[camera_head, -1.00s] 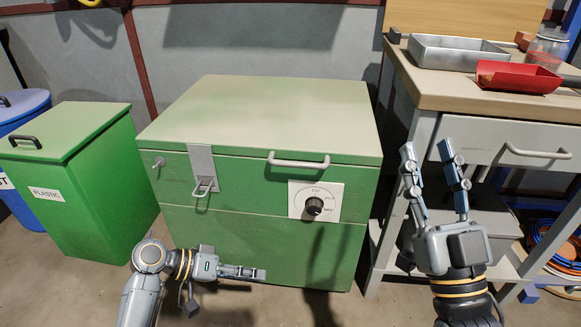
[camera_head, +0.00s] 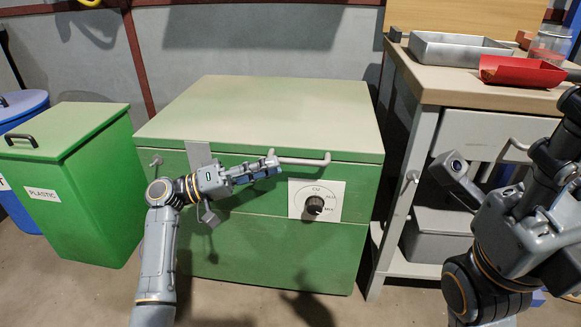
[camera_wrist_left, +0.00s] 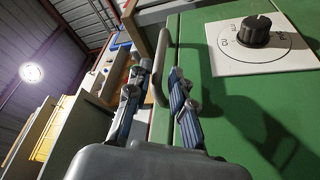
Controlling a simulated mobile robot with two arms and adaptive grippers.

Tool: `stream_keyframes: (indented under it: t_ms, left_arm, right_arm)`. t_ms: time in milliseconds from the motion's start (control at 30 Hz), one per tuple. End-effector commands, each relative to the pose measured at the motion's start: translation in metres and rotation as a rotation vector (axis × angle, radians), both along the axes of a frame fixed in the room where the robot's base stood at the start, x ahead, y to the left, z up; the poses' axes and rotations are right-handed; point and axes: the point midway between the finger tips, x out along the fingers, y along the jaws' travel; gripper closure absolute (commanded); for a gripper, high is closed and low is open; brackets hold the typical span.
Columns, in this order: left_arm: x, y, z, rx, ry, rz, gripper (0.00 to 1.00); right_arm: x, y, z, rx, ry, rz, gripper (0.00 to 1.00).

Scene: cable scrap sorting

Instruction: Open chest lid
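The green chest (camera_head: 270,255) stands in the middle of the head view with its pale green lid (camera_head: 265,115) shut. The lid's front handle (camera_head: 310,160) is a grey bar. My left gripper (camera_head: 275,165) is at its left end in the head view. In the left wrist view the open fingers (camera_wrist_left: 155,105) are on either side of the line of the handle (camera_wrist_left: 160,65); contact is unclear. The metal latch plate (camera_head: 198,154) is on the left front, its lower part hidden by my left gripper. My right arm is at the right edge; its fingers cannot be made out.
A dial panel (camera_head: 317,201) is on the chest front, below the handle; it also shows in the left wrist view (camera_wrist_left: 260,45). A green plastic bin (camera_head: 85,195) stands left. A workbench (camera_head: 455,90) with a metal tray (camera_head: 455,48) and red tray (camera_head: 520,72) stands right.

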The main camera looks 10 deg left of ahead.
Motion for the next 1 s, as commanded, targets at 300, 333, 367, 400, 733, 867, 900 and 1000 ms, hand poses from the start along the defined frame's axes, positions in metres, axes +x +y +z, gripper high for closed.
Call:
stream_keyframes:
  t_ms: [300,333,367,400,733,867,900,1000]
  left_arm:
    - [0.014,-0.043,0.009,-0.001,0.0,-0.001,0.78]
    - [0.015,-0.045,0.009,-0.001,0.0,-0.001,0.78]
    - [0.016,-0.046,0.01,0.0,0.0,0.0,0.78]
    - [0.016,-0.048,0.011,-0.001,0.0,0.001,0.78]
    - [0.017,-0.049,0.011,0.001,0.0,0.001,0.86]
    - [0.016,-0.049,0.011,0.001,0.0,0.001,1.0]
    - [0.017,-0.049,0.011,0.001,0.0,0.001,1.0]
    - [0.016,-0.049,0.011,0.001,0.0,0.001,1.0]
  right_arm:
    - [-0.013,0.001,0.004,-0.003,-0.053,-0.003,0.6]
    - [-0.013,0.001,0.005,-0.003,-0.055,-0.003,0.6]
    - [-0.014,0.001,0.005,-0.004,-0.056,-0.003,0.6]
    - [-0.014,0.001,0.006,-0.004,-0.057,-0.003,0.6]
    - [-0.014,0.002,0.007,-0.004,-0.057,-0.003,0.6]
    - [-0.014,0.002,0.007,-0.004,-0.057,-0.003,0.6]
    - [-0.014,0.002,0.007,-0.004,-0.057,-0.003,0.6]
    - [-0.014,0.002,0.007,-0.004,-0.057,-0.003,0.6]
